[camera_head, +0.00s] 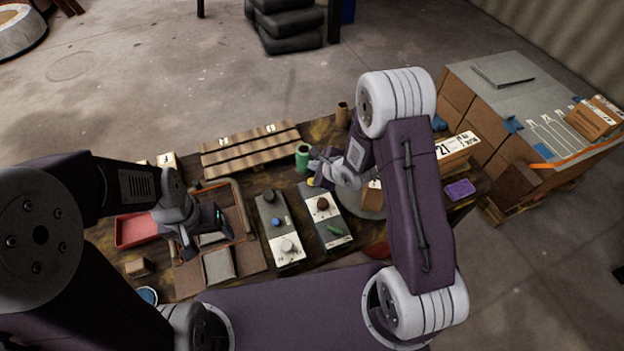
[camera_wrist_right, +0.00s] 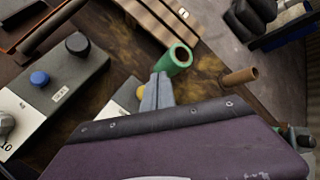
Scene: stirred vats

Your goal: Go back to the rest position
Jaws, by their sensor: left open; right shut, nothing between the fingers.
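My left gripper (camera_head: 200,230) is open above the brown frame with grey pads at the left of the workbench (camera_head: 262,183). I see nothing held in it. My right gripper (camera_head: 316,160) is shut and empty over the back middle of the bench. In the right wrist view its closed fingers (camera_wrist_right: 157,92) point towards a hollow green cylinder (camera_wrist_right: 175,58), which also shows in the head view (camera_head: 302,156). The picture does not settle whether the fingertips touch the cylinder. My right forearm hides part of the bench's right side.
Two knob panels (camera_head: 266,219) (camera_head: 322,229) stand mid-bench. A slatted wooden rack (camera_head: 250,150) lies behind. A red tray (camera_head: 136,230) is at the left, a purple item (camera_head: 460,189) at the right. Boxes (camera_head: 475,115) stand beyond the right end. The floor behind is mostly open.

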